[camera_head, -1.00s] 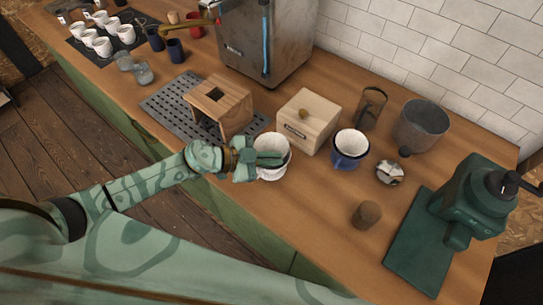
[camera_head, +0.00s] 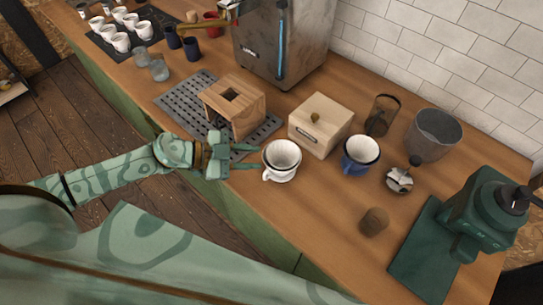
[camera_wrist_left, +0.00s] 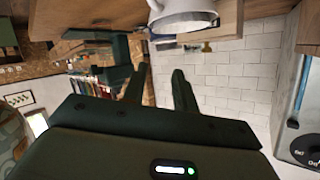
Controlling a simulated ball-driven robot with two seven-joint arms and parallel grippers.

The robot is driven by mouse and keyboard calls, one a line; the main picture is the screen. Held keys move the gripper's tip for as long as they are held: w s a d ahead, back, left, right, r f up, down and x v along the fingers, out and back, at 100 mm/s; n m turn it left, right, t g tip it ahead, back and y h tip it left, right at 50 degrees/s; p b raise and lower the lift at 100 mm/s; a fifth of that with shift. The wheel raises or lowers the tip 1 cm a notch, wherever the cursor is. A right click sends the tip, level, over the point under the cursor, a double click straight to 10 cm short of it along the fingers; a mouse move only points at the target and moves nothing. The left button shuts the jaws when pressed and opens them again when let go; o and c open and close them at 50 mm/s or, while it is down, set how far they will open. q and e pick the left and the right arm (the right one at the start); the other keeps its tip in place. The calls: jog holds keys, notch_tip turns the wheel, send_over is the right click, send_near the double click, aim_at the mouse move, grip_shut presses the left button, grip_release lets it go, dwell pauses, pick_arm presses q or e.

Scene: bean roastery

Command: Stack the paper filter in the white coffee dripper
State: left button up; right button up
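The white coffee dripper (camera_head: 270,174) stands upright on the wooden counter, its handle toward the lower left. Its underside and handle also show at the top of the left wrist view (camera_wrist_left: 182,20). A pale cone, which looks like the paper filter (camera_head: 284,154), sits inside the dripper with its rim near the dripper's rim. How deep it sits is hidden. My left gripper (camera_head: 250,157) is just left of the dripper, its fingers apart and pointing toward it. In the left wrist view the gripper (camera_wrist_left: 160,78) is open with nothing between its fingers. My right gripper is not in view.
A wooden stand (camera_head: 246,115) on a black grate is behind my left gripper. A green grinder (camera_head: 478,218) is far right. The counter's front edge is close.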

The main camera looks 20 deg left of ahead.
pick_arm(q)
jog(key=shift+v, duration=1.55)
